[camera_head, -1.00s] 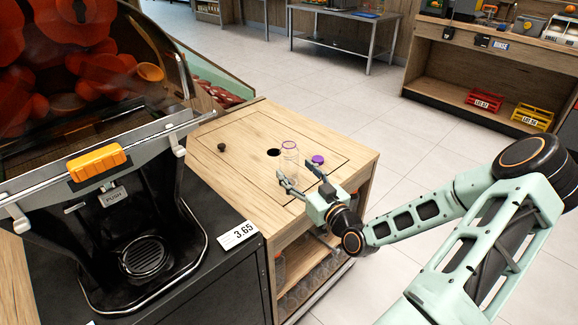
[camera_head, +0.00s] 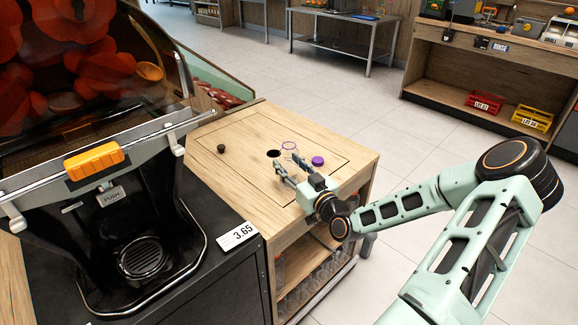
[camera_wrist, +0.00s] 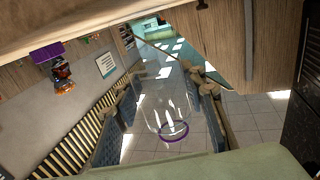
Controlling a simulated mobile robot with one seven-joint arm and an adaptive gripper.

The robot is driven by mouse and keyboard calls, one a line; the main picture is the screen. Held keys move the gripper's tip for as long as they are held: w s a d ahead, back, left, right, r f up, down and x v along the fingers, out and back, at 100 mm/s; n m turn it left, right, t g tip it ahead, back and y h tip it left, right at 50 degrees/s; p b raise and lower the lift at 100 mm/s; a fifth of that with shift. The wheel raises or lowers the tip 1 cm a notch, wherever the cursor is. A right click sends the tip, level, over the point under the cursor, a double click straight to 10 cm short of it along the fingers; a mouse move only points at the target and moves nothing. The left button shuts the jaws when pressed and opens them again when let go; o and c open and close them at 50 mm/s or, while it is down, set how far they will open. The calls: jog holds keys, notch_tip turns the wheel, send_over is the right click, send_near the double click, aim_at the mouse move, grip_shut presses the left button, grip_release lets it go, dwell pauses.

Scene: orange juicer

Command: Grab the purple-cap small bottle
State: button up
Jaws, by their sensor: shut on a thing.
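A small clear bottle (camera_head: 289,146) with a purple ring at its rim stands or hangs at the wooden counter top near the round hole; its base is hard to make out. My gripper (camera_head: 288,164) is shut on it, with a finger on either side. In the wrist view the clear bottle (camera_wrist: 160,105) sits between the two finger pads, its purple ring (camera_wrist: 174,133) toward the bottom of the picture. A separate purple cap (camera_head: 317,161) lies on the counter just right of the gripper.
The juicer (camera_head: 110,170) stands to the left with a price tag (camera_head: 238,235). Several bottles (camera_head: 310,272) fill the shelf below. The counter's back left is clear.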

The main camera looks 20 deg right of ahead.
aim_at(294, 159)
jog(key=shift+r, duration=0.5)
notch_tip(294, 159, up, 3)
jog(key=shift+f+p, duration=0.2)
jog(key=shift+p, duration=0.35)
jog(key=s+r+p, duration=0.1)
jog(key=s+r, duration=0.1)
jog(key=s+r+p, duration=0.1)
jog(key=s+r, duration=0.1)
jog(key=r, duration=0.1)
jog(key=shift+s+a+r, duration=0.2)
jog(key=shift+s, duration=0.15)
jog(key=s+a+r+p, duration=0.1)
jog(key=s+r+p, duration=0.3)
jog(key=s+p, duration=0.5)
